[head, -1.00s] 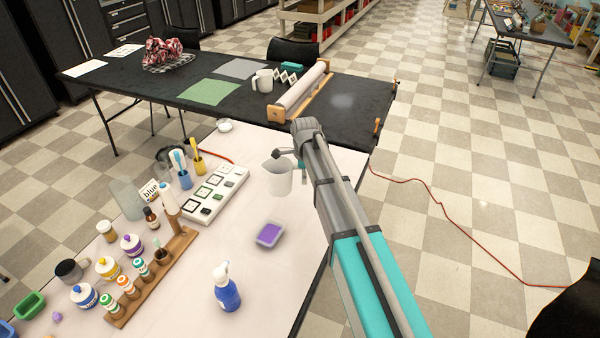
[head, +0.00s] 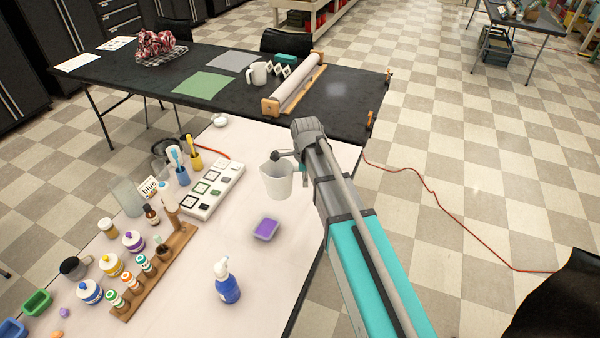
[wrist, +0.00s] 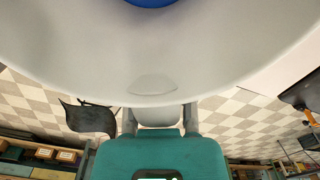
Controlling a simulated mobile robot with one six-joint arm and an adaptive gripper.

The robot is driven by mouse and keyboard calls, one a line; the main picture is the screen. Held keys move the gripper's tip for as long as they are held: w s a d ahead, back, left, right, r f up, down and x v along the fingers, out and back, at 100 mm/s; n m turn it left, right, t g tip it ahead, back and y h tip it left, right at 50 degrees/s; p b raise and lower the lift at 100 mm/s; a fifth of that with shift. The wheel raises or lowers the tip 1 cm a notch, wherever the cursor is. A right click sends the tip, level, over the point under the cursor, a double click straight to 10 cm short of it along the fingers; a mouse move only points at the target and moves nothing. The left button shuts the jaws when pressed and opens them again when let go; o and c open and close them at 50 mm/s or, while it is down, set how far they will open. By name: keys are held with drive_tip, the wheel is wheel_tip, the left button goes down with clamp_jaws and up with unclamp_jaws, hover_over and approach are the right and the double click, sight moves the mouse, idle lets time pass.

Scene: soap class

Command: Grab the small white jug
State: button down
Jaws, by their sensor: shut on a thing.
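The small white jug (head: 277,181) is upright at the right side of the pale table in the head view. My gripper (head: 286,156) is at its rim on the far right side, shut on the jug. In the wrist view the jug's pale wall (wrist: 150,55) fills the upper part, close to the camera, with the gripper fingers (wrist: 160,117) against it. Whether the jug's base touches the table is hard to tell. Another white jug (head: 258,73) stands on the black table behind.
A purple soap tray (head: 265,229) and a blue spray bottle (head: 226,283) stand on the pale table (head: 190,290). A white sample board (head: 213,190) and a wooden rack of small bottles (head: 160,270) are to the left. A paper roll (head: 298,86) lies on the black table.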

drive_tip(key=shift+s+d+r+p, duration=0.15)
drive_tip(key=shift+s+r+p, duration=0.1)
drive_tip(key=shift+s, duration=0.3)
drive_tip(key=shift+s+d+r+p, duration=0.15)
drive_tip(key=shift+s+r, duration=0.1)
drive_tip(key=shift+s, duration=0.25)
drive_tip(key=shift+s, duration=0.1)
